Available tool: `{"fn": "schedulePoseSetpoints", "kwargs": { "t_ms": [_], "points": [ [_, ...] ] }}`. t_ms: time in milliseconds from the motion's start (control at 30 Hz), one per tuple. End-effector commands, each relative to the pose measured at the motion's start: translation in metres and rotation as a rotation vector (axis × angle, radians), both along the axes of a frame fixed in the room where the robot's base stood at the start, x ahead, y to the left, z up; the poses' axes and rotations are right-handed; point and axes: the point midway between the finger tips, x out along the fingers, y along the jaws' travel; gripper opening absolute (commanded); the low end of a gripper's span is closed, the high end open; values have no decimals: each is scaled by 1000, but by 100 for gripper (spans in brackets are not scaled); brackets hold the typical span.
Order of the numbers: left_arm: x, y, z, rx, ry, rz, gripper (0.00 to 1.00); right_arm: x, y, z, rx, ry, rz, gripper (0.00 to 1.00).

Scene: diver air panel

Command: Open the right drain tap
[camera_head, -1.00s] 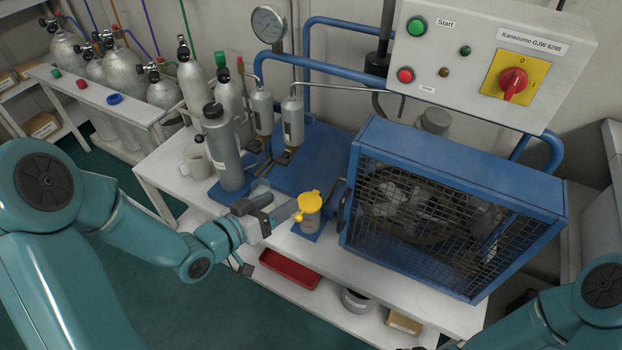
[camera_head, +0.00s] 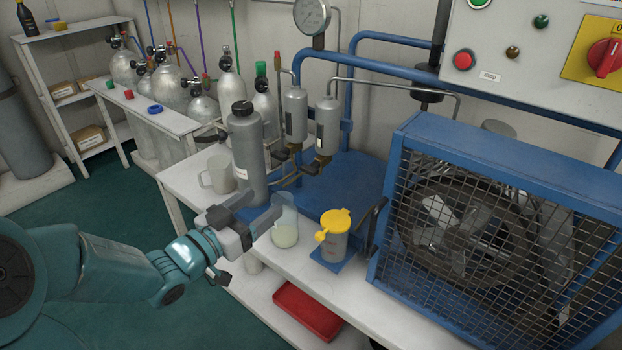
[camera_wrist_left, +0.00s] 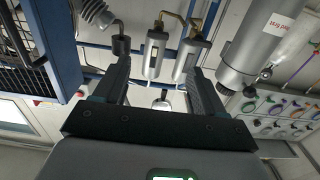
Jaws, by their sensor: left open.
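Two grey separator cylinders hang side by side at the back of the bench. Under the right cylinder (camera_head: 328,128) is the small right drain tap (camera_head: 320,163), with dark and brass parts. Its handle position is too small to tell. A similar tap (camera_head: 295,148) sits under the left cylinder (camera_head: 295,112). My left gripper (camera_head: 262,204) is open and empty, in front of and below the taps, by a clear beaker (camera_head: 285,228) of pale liquid. The left wrist view seems upside down; both cylinders appear between and beyond the open fingers (camera_wrist_left: 160,85). My right gripper is out of view.
A grey bottle (camera_head: 247,155) stands close behind the left gripper, with a white mug (camera_head: 218,174) beside it. A yellow-lidded cup (camera_head: 334,240) stands right of the beaker. The blue caged fan (camera_head: 480,220) blocks the right side. A red tray (camera_head: 307,311) lies below.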

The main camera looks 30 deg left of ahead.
Motion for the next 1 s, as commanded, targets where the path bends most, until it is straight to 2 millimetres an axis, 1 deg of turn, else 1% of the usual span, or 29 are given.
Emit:
{"fn": "schedulePoseSetpoints", "kwargs": {
  "t_ms": [167, 400, 500, 600, 700, 800, 1000],
  "points": [
    [38, -7, -2, -3, -1, -10, 70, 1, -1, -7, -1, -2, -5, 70],
    [98, -15, -2, -2, -1, -11, 70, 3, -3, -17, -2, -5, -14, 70],
    [120, -17, -1, -2, -1, -11, 70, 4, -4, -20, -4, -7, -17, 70],
    [136, -18, -1, -3, -1, -10, 70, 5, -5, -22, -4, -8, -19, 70],
    [147, -18, -1, -3, 1, -8, 70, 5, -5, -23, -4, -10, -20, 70],
    [154, -18, 1, -4, 0, -8, 70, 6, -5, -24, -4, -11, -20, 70],
    [156, -18, 1, -4, 1, -7, 70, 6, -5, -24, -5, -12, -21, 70]
  ]
}}
